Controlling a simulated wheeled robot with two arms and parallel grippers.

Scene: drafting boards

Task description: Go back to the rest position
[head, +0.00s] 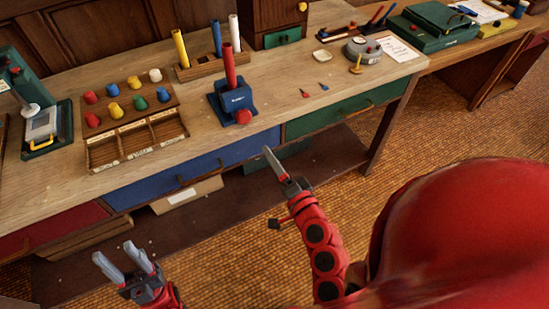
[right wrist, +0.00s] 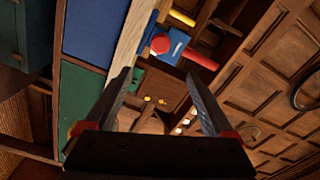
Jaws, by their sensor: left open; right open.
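My left gripper (head: 124,262) is at the lower left of the head view, in front of the bench and below its top. Its two grey fingers are spread and hold nothing. My right gripper (head: 268,156) is in front of the bench's blue and green drawers, seen nearly edge-on in the head view. In the right wrist view its fingers (right wrist: 160,95) stand wide apart with nothing between them. Both grippers are clear of the objects on the bench.
The wooden bench (head: 270,100) holds a blue block with a red tube (head: 234,100), a compartment tray (head: 137,142), several coloured pegs and a tube rack (head: 205,68). A grey round device (head: 364,49) and green case (head: 430,28) stand right. Open floor (head: 420,130) lies in front.

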